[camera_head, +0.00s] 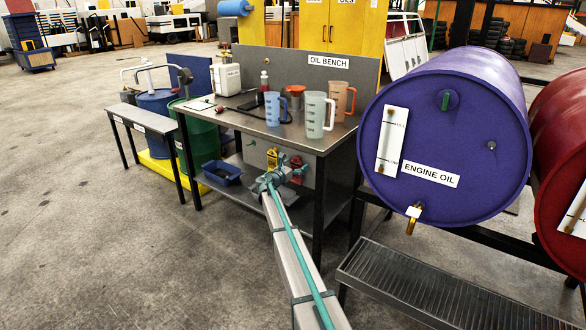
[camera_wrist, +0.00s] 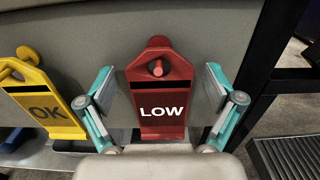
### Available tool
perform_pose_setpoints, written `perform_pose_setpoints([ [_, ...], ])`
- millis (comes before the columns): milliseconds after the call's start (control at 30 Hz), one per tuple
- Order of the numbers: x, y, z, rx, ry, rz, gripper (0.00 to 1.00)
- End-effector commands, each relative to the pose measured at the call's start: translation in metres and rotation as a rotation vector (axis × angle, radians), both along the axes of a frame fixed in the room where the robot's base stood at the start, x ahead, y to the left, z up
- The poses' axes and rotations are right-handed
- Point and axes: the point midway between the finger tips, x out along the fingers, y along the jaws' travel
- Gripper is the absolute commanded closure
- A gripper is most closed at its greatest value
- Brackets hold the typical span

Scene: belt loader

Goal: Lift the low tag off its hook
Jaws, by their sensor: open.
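The red LOW tag (camera_wrist: 161,100) hangs on a red hook peg (camera_wrist: 157,68) on the grey panel, in the middle of the wrist view. In the head view the red tag (camera_head: 297,168) shows below the bench top, partly hidden by my gripper. My gripper (camera_wrist: 162,108) is open, with one teal-edged finger on each side of the LOW tag. Gaps show between the fingers and the tag's sides. In the head view my gripper (camera_head: 270,178) reaches in front of the panel under the bench. The tag's lower edge is close above my gripper's palm in the wrist view.
A yellow OK tag (camera_wrist: 43,103) hangs on its own peg left of the LOW tag. A dark bench leg (camera_wrist: 262,70) stands to the right. The oil bench (camera_head: 300,140) carries jugs above. A purple engine oil drum (camera_head: 450,140) and a grated step (camera_head: 420,290) lie right.

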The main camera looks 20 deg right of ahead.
Motion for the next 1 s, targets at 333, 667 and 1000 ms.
perform_pose_setpoints([
  [333,-0.0001,-0.0004,-0.0001,0.000,0.000,0.000,0.28],
  [667,-0.0002,-0.0004,0.0001,0.000,0.000,0.000,0.73],
  [1000,-0.0002,-0.0004,0.0075,0.000,0.000,0.000,0.73],
])
